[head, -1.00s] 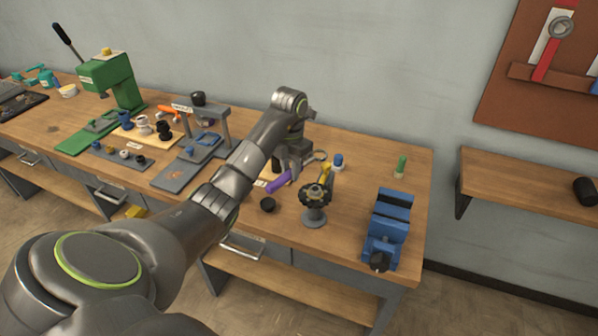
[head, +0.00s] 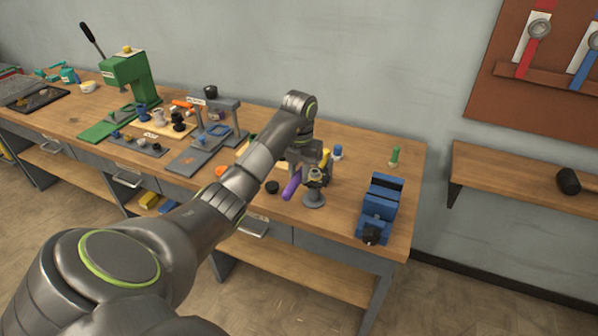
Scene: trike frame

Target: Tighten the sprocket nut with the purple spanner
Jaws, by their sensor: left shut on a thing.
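My left gripper (head: 302,170) is shut on the purple spanner (head: 291,186), close to the workbench's right half. The spanner's purple handle sticks out below the fingers, tilted toward the front left. Its head end is hard to make out among the gripper and the sprocket. The dark sprocket (head: 317,183) sits on a small grey round-based stand (head: 313,200), right beside the gripper. I cannot tell whether the spanner touches the nut, which is too small and partly covered to make out. My right gripper is not in view.
A blue vise (head: 378,212) stands at the bench's right front corner, with a green-topped piece (head: 394,157) behind it. A blue-and-white piece (head: 337,153) stands behind the sprocket. A black round part (head: 272,187) lies left of the spanner. A green press (head: 130,78) stands far left.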

